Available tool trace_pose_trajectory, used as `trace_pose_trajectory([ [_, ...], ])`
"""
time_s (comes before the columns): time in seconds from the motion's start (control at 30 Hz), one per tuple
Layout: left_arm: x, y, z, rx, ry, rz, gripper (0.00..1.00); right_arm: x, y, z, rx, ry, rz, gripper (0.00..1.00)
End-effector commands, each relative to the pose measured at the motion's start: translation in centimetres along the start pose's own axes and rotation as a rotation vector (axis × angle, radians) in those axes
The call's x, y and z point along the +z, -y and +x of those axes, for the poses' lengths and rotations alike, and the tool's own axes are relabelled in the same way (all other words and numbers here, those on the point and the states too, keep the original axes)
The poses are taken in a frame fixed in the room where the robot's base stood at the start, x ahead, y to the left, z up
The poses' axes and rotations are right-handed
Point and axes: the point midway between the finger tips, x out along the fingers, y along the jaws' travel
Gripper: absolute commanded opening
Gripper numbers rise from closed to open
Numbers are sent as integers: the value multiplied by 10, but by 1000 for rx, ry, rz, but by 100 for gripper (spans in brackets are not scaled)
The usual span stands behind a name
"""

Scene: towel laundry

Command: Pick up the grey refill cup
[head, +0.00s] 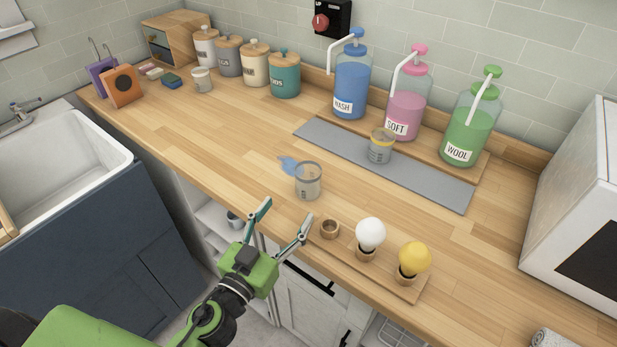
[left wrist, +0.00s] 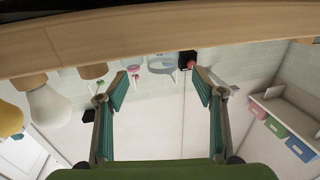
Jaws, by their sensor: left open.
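A similar cup with a yellow rim (head: 380,150) stands on the grey mat (head: 440,187). My left gripper (head: 286,211) is open and empty at the counter's front edge, just short of the grey cup and apart from it. In the left wrist view, the open fingers (left wrist: 161,82) show with a clear cup (left wrist: 162,65) beyond, between the tips. My right gripper is not in view.
A wooden board (head: 393,287) with a white bulb (head: 370,233) and a yellow bulb (head: 415,256) is right of the gripper. Blue (head: 351,88), pink (head: 407,105) and green (head: 470,128) pump bottles stand behind the mat. The counter left of the grey cup is clear.

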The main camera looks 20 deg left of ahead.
Motion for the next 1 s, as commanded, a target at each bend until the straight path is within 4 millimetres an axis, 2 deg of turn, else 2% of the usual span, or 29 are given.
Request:
trace_pose_trajectory([
  [0.03, -5, 0, 10, 0, -2, 0, 62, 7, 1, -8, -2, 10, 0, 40],
  [0.2, -3, 0, 36, 0, -1, 0, 62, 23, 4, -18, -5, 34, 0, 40],
  [0.53, -2, 1, 59, -1, 0, 0, 62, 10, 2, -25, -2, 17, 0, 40],
  [0.8, -3, 3, 95, -1, -1, 0, 62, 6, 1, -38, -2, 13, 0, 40],
  [1.0, -1, 3, 104, -1, 1, -2, 62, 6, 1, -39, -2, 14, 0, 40],
])
